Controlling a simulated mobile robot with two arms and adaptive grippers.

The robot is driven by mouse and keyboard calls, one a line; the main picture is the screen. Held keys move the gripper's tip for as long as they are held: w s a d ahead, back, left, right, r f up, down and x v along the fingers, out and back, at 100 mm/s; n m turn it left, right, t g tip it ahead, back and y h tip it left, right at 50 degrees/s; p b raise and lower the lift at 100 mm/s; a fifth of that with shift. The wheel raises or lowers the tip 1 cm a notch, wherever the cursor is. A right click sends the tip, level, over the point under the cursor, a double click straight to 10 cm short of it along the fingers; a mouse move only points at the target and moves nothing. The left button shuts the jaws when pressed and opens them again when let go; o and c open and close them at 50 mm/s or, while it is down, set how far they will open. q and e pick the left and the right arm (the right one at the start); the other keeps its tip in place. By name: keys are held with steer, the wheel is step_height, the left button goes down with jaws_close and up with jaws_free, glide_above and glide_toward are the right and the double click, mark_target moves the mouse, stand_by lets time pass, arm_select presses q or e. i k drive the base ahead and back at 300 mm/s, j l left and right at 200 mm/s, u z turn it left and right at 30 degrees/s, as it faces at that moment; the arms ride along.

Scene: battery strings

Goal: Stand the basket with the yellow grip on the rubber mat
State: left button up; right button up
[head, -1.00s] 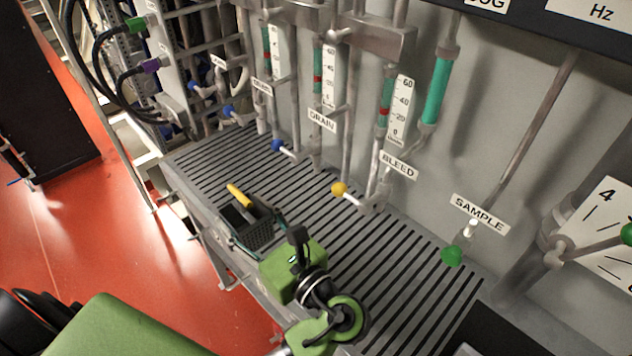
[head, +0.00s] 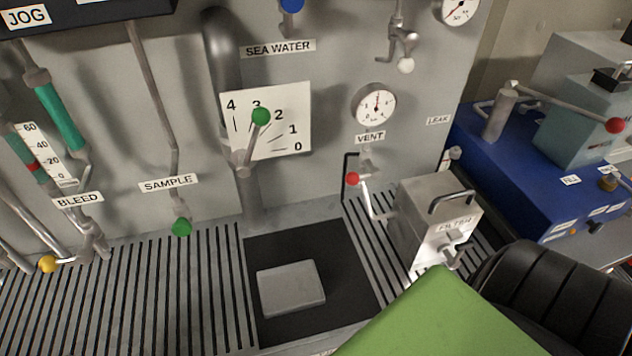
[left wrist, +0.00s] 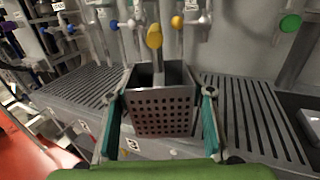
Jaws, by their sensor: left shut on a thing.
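In the left wrist view a grey perforated basket (left wrist: 162,112) with an upright yellow grip (left wrist: 155,38) fills the middle. My left gripper (left wrist: 160,108) is shut on the basket, with one teal finger along each side of it. Whether the basket's bottom touches the slatted bench top is hidden. In the head view the black rubber mat (head: 350,255) lies on the bench below the lever scale. A flat grey block (head: 291,288) lies on the mat's front left part. The basket and my left gripper are outside the head view. My right gripper is not in view.
A filter box (head: 433,218) with a black handle stands right of the mat, with a red-knobbed valve (head: 353,180) near it. The green-knobbed sample valve (head: 181,227) hangs left of the mat. The mat's back and right parts are bare. The slatted bench (head: 150,290) left of it is clear.

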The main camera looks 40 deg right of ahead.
mark_target(329, 246)
steer(key=k+z, duration=0.2)
steer(key=z, duration=0.25)
steer(key=k+l+z, duration=0.15)
steer(key=z, duration=0.3)
steer(key=i+l+z, duration=0.4)
steer(key=k, duration=0.1)
